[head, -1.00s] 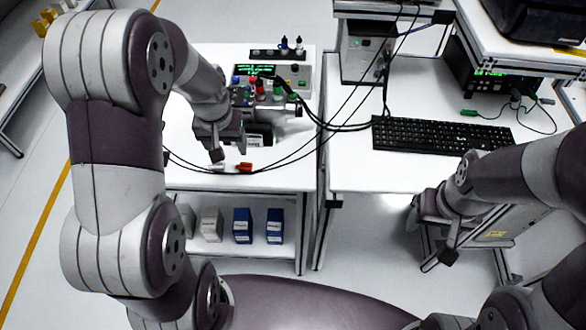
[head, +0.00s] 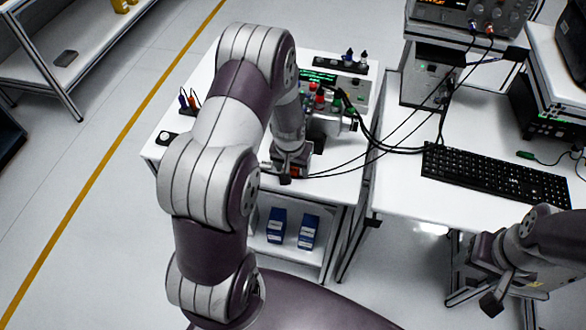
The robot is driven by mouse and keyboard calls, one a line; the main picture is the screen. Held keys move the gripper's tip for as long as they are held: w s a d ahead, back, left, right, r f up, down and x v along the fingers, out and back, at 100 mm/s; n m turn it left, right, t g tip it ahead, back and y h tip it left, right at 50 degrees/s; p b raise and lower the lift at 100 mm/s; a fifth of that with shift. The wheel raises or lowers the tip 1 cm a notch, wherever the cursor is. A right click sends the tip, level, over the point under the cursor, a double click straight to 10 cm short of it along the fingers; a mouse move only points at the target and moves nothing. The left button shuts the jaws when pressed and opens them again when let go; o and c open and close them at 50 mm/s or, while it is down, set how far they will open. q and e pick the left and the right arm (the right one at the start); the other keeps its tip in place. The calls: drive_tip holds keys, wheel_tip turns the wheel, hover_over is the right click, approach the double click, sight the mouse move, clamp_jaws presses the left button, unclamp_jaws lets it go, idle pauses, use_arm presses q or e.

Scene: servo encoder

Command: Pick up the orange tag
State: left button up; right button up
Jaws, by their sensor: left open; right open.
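The orange tag (head: 296,172) lies on the white table near its front edge, and only a small orange-red patch of it shows. My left gripper (head: 281,174) is open, low over the table right at the tag, and partly hides it. I cannot tell whether the fingers touch it or stand around it. My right gripper (head: 492,292) is open and empty, in front of the desk at the lower right, far from the tag.
Behind my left gripper stands a device with a green display (head: 318,76), coloured plugs and black cables crossing to the right. A keyboard (head: 495,175) lies on the right desk. Blue boxes (head: 277,226) stand on the shelf below.

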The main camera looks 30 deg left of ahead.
use_arm(q)
drive_tip(key=shift+s+r, duration=0.1)
drive_tip(key=c, duration=1.1)
